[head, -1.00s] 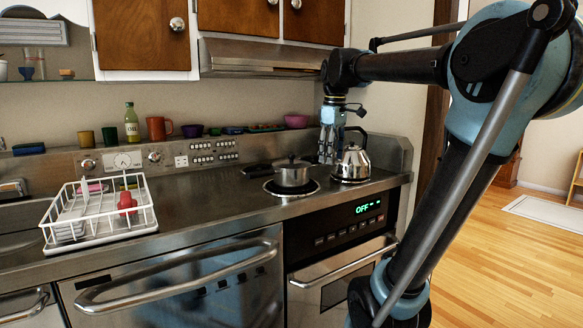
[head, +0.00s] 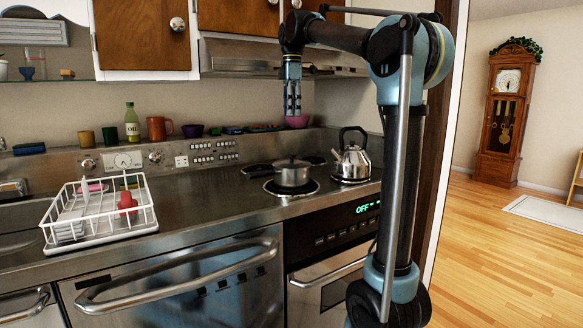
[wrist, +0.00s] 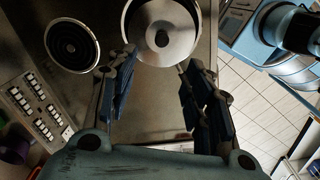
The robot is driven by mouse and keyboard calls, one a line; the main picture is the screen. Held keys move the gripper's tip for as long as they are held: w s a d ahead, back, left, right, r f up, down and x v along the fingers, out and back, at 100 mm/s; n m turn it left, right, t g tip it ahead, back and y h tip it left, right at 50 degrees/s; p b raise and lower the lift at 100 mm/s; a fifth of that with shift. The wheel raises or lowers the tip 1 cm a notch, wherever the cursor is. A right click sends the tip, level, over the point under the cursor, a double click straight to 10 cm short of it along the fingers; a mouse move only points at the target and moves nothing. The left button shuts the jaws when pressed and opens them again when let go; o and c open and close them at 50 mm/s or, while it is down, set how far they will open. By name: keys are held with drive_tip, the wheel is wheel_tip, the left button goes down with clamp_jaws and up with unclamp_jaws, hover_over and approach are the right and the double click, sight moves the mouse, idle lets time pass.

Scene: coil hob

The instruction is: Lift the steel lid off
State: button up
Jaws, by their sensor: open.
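The steel lid (head: 301,163) sits on a small steel pot (head: 291,178) on a front coil of the hob. The lid carries a dark knob. In the wrist view the lid (wrist: 181,28) is at the top centre, partly cut off by the frame, and its knob (wrist: 162,39) shows. My gripper (head: 292,110) hangs pointing down, well above the pot, and holds nothing. In the wrist view my gripper (wrist: 158,68) has its fingers spread apart just below the lid in the picture, not touching it.
A steel kettle (head: 353,160) stands to the right of the pot. A bare coil (wrist: 74,46) lies behind the pot. A white dish rack (head: 98,212) stands on the left counter. Cups and a bottle (head: 131,122) line the back ledge; cabinets and a hood (head: 240,56) overhang.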

hover_over(292, 154)
drive_tip(key=f, duration=0.6)
drive_tip(key=w+f, duration=0.1)
drive_tip(key=f, duration=0.2)
drive_tip(key=shift+f, duration=0.15)
drive_tip(key=shift+s+f, duration=0.15)
drive_tip(key=shift+f, duration=1.3)
drive_tip(key=shift+s+f, duration=0.1)
drive_tip(key=shift+f, duration=1.35)
clamp_jaws()
